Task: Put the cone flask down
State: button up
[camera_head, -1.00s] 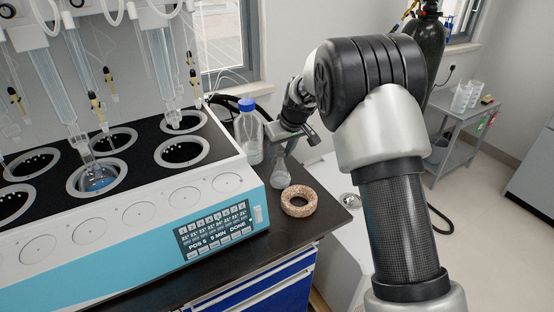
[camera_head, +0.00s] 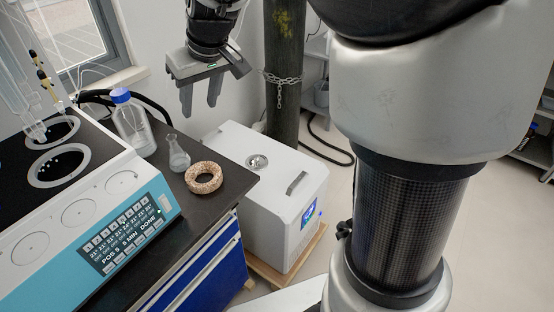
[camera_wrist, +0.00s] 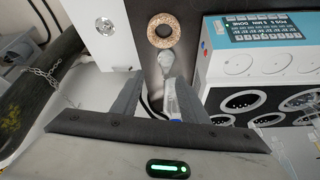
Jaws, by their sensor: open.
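The cone flask (camera_head: 179,156) is small, clear glass, and stands upright on the dark bench top, between the blue-capped bottle and the cork ring. It also shows in the wrist view (camera_wrist: 166,60), beyond the fingertips. My gripper (camera_head: 200,112) is open and empty, raised above the bench to the upper right of the flask and apart from it. In the wrist view my gripper (camera_wrist: 160,88) shows its two fingers spread with nothing held between them.
A cork ring (camera_head: 204,178) lies just right of the flask. A blue-capped bottle (camera_head: 131,124) stands to its left, beside the distiller (camera_head: 130,188). A white box-shaped device (camera_head: 262,190) stands right of the bench (camera_head: 196,214). A chained gas cylinder (camera_head: 283,70) is behind.

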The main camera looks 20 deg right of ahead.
jog(key=s+d+m+h, duration=0.1)
jog(key=s+d, duration=0.3)
jog(key=s, duration=0.8)
jog(key=s+d+m+t+h, duration=0.1)
jog(key=s+d+m, duration=0.2)
jog(key=s, duration=0.9)
jog(key=shift+s+d+r, duration=0.25)
jog(key=shift+s+d, duration=0.1)
jog(key=shift+d, duration=0.75)
jog(key=shift+c, duration=0.4)
